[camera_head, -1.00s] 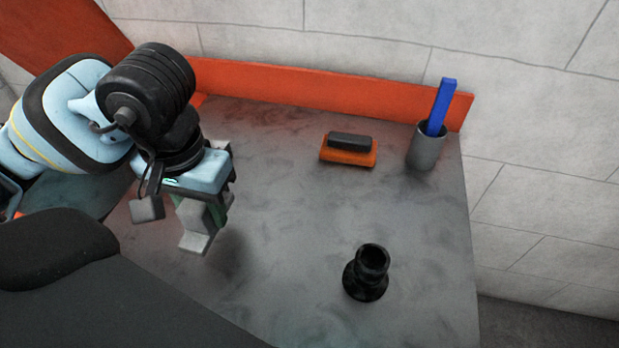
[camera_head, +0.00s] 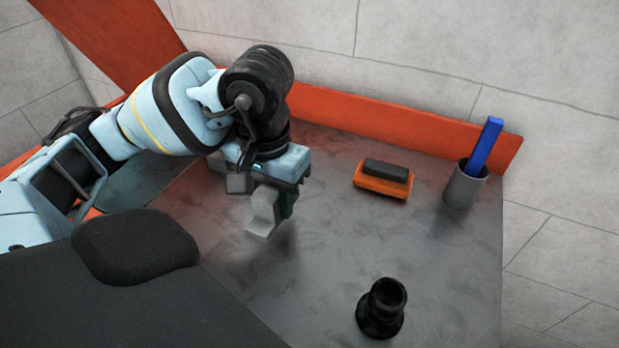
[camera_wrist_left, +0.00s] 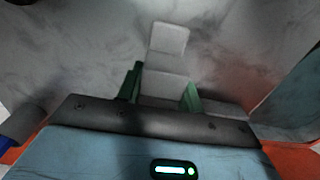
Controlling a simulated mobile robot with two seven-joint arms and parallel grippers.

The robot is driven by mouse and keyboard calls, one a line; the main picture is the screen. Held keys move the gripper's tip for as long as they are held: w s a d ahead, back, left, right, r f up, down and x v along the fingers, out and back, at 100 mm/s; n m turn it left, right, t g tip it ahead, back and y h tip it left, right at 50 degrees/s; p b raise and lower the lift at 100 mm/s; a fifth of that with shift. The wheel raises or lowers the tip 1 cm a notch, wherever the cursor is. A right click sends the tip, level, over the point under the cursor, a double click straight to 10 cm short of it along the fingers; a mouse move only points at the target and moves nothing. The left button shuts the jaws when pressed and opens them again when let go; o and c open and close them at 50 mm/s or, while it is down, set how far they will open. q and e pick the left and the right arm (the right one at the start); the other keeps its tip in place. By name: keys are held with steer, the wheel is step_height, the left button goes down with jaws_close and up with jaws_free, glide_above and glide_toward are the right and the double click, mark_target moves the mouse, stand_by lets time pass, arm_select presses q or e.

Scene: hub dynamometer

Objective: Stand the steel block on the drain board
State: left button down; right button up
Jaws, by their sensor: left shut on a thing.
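The steel block (camera_head: 264,212) is a pale grey, stepped piece. It also shows in the left wrist view (camera_wrist_left: 168,40), sticking out past the green fingers. My left gripper (camera_head: 272,203) is shut on it and holds it over the grey bench top; I cannot tell the exact gap below. In the left wrist view the two fingers of my left gripper (camera_wrist_left: 162,90) sit on either side of the block. A smooth grey-green panel (camera_head: 150,182) lies at the left, partly behind my left arm; I cannot tell whether it is the drain board. My right gripper is not in view.
An orange-and-black brush or block (camera_head: 383,180) lies at the back of the bench (camera_head: 330,250). A grey cup (camera_head: 464,187) with a blue bar stands at the back right. A black flared part (camera_head: 382,308) stands at the front. An orange ledge (camera_head: 370,115) runs along the back.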

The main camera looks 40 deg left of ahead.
arm_select(q)
steer(key=w, duration=0.6)
steer(key=w+a, duration=0.1)
steer(key=w, duration=0.2)
steer(key=shift+w+f+p, duration=0.3)
steer(key=shift+f+p, duration=0.1)
steer(key=shift+w, duration=0.25)
step_height(320, 180, down, 4)
steer(key=shift+w+r, duration=0.15)
steer(key=shift+r, duration=0.05)
steer(key=shift+f, duration=0.15)
steer(key=c, duration=0.9)
jaws_free()
